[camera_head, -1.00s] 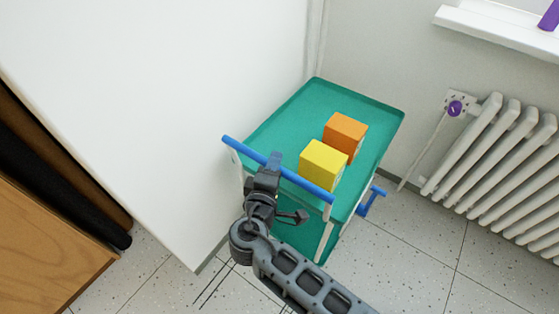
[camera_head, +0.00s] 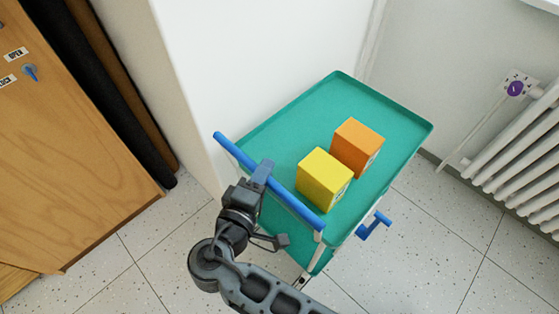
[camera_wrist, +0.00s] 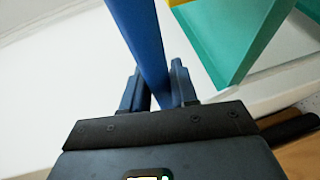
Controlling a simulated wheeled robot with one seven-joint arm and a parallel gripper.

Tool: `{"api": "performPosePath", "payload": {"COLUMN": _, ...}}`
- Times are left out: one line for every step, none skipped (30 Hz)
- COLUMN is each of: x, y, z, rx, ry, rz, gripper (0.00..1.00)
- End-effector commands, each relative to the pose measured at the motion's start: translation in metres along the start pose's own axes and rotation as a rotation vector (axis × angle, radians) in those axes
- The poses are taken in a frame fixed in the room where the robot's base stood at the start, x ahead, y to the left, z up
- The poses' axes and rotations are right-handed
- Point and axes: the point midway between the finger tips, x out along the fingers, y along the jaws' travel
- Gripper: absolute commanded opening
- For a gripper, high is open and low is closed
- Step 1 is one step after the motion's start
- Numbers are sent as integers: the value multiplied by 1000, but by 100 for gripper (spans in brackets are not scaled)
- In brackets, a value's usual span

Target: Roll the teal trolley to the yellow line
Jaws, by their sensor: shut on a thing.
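The teal trolley (camera_head: 285,125) stands by the white wall in the head view, with a blue push bar (camera_head: 295,205) along its near side. A yellow box (camera_head: 323,180) and an orange box (camera_head: 357,147) rest side by side on its top tray. In the wrist view the blue bar (camera_wrist: 140,40) runs between my two fingers (camera_wrist: 156,88), and a teal tray edge (camera_wrist: 225,45) shows beyond. The yellow line is in neither view.
A white radiator (camera_head: 525,155) is on the right wall. Speckled tiled floor (camera_head: 430,240) is clear at the lower right.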

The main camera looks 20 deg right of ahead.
Motion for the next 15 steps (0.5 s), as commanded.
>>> {"api": "performPosePath", "payload": {"x": -10, "y": -5, "z": -4, "rx": -2, "ry": 4, "rz": -2, "gripper": 0}}
{"api": "performPosePath", "payload": {"x": -14, "y": -5, "z": -6, "rx": -2, "ry": 3, "rz": -2, "gripper": 0}}
{"api": "performPosePath", "payload": {"x": -20, "y": -6, "z": -8, "rx": -2, "ry": 4, "rz": -2, "gripper": 0}}
{"api": "performPosePath", "payload": {"x": -24, "y": -7, "z": -10, "rx": -2, "ry": 3, "rz": -2, "gripper": 0}}
{"api": "performPosePath", "payload": {"x": -28, "y": -8, "z": -12, "rx": -2, "ry": 3, "rz": -2, "gripper": 0}}
{"api": "performPosePath", "payload": {"x": -32, "y": -9, "z": -13, "rx": -2, "ry": 3, "rz": -2, "gripper": 0}}
{"api": "performPosePath", "payload": {"x": -36, "y": -10, "z": -15, "rx": -2, "ry": 2, "rz": -2, "gripper": 0}}
{"api": "performPosePath", "payload": {"x": -38, "y": -10, "z": -16, "rx": -3, "ry": 3, "rz": -2, "gripper": 0}}
{"api": "performPosePath", "payload": {"x": -42, "y": -11, "z": -17, "rx": -3, "ry": 2, "rz": -2, "gripper": 0}}
{"api": "performPosePath", "payload": {"x": -44, "y": -12, "z": -18, "rx": -3, "ry": 0, "rz": -2, "gripper": 0}}
{"api": "performPosePath", "payload": {"x": -46, "y": -12, "z": -18, "rx": -3, "ry": 0, "rz": -2, "gripper": 0}}
{"api": "performPosePath", "payload": {"x": -48, "y": -12, "z": -19, "rx": -3, "ry": 0, "rz": -3, "gripper": 0}}
{"api": "performPosePath", "payload": {"x": -49, "y": -13, "z": -20, "rx": -3, "ry": 0, "rz": -3, "gripper": 0}}
{"api": "performPosePath", "payload": {"x": -50, "y": -13, "z": -20, "rx": -3, "ry": 0, "rz": -3, "gripper": 0}}
{"api": "performPosePath", "payload": {"x": -51, "y": -13, "z": -21, "rx": -3, "ry": 0, "rz": -3, "gripper": 0}}
